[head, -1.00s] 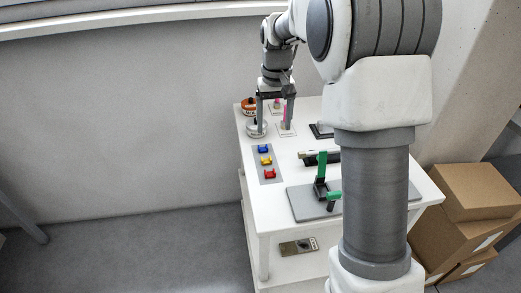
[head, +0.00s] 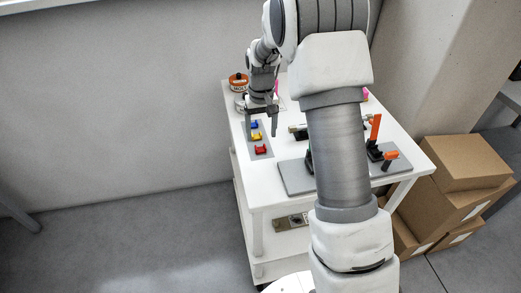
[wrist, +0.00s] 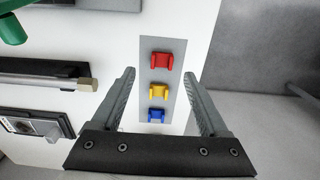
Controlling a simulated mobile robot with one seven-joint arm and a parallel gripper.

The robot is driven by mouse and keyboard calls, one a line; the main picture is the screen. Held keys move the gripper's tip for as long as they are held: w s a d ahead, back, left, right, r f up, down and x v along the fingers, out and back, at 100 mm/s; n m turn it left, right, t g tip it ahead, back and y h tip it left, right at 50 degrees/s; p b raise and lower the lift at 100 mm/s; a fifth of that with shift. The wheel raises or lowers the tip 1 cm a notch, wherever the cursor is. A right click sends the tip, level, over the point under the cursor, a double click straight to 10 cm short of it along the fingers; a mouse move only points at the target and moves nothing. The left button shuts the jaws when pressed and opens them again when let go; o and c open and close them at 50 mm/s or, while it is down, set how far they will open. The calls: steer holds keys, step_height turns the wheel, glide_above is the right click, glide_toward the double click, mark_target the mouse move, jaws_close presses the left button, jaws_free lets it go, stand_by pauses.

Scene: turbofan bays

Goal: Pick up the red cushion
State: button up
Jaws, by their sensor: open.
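The red cushion (head: 260,149) is a small block with raised ends on a grey strip (head: 268,153) near the left edge of the white table. It sits in line with a yellow cushion (head: 256,136) and a blue cushion (head: 254,125). In the wrist view the red cushion (wrist: 162,61) is farthest from my gripper's base, just beyond the fingertips. My gripper (wrist: 160,80) is open and empty, its fingers either side of the strip. In the head view my gripper (head: 261,130) hangs over the strip near the blue and yellow cushions.
Orange-handled clamps (head: 375,128) stand on a grey plate at the table's right. A dark bar with a metal end (wrist: 40,76) lies beside the strip. A round orange tin (head: 238,82) stands at the back left. Cardboard boxes (head: 465,165) are stacked right of the table.

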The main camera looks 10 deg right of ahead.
mark_target(260, 149)
step_height(260, 149, down, 5)
steer(key=shift+a+f, duration=0.1)
steer(key=shift+a, duration=0.05)
jaws_close()
stand_by(0.4)
